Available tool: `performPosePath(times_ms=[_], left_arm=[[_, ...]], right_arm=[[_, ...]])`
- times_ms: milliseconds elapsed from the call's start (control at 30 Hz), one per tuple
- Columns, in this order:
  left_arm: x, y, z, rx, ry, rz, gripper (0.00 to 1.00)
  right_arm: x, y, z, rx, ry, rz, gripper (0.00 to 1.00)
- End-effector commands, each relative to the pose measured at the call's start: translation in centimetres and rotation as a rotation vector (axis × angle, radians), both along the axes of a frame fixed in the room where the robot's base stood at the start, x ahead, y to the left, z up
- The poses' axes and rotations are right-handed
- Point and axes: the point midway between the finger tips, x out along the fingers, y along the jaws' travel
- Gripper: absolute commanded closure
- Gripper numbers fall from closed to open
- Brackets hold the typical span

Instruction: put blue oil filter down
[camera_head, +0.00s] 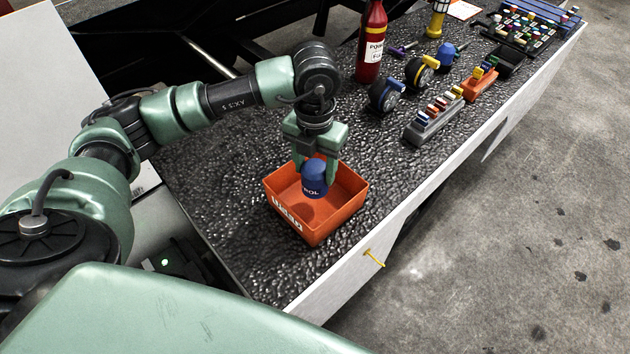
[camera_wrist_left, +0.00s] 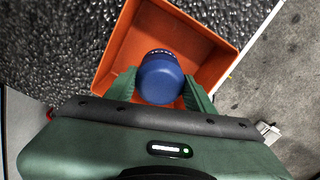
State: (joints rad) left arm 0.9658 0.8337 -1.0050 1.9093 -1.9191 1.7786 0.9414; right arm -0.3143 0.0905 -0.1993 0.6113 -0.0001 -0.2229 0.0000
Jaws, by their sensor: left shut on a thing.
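The blue oil filter (camera_head: 314,179) is held between the green fingers of my left gripper (camera_head: 318,172), in or just over the orange bin. It also shows in the left wrist view (camera_wrist_left: 161,80) between the two fingertips (camera_wrist_left: 160,88). The orange bin (camera_head: 335,222) stands on the dark textured bench top near its front end, and its walls surround the filter in the left wrist view (camera_wrist_left: 118,50). Whether the filter touches the bin floor I cannot tell. My right gripper is not in view.
A red bottle (camera_head: 371,45) stands farther back on the bench. Two tape-like rolls (camera_head: 386,95), a grey rack (camera_head: 433,122), an orange holder (camera_head: 480,82) and another blue filter (camera_head: 445,55) lie beyond the bin. Bare bench (camera_head: 215,170) lies left of the bin.

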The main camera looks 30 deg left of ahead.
Motion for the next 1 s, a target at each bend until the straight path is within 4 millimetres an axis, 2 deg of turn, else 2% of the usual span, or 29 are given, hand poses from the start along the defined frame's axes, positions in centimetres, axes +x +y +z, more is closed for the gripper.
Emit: performPosePath(times_ms=[100,200,500,633,867,900,967,1000], left_arm=[[0.0,0.0,-1.4,0.0,0.001,0.0,1.0],[0.0,0.0,-2.1,-0.001,0.001,0.001,1.0],[0.0,0.0,-5.9,-0.001,0.0,0.0,1.0],[0.1,0.0,-6.1,-0.001,-0.003,0.0,1.0],[0.0,0.0,-6.4,-0.001,-0.002,0.0,1.0],[0.0,0.0,-6.5,0.0,-0.001,0.0,0.44],[0.0,0.0,-6.4,0.0,-0.001,0.0,0.27],[0.0,0.0,-6.4,0.0,-0.001,0.0,0.25]], right_arm=[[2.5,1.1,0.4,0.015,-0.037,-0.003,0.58],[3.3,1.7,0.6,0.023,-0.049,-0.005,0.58],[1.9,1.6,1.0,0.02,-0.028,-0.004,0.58],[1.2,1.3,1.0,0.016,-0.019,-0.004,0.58],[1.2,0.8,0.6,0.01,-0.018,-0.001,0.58],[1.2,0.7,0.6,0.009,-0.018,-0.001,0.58],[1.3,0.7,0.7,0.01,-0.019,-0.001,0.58],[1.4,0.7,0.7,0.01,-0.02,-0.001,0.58]])
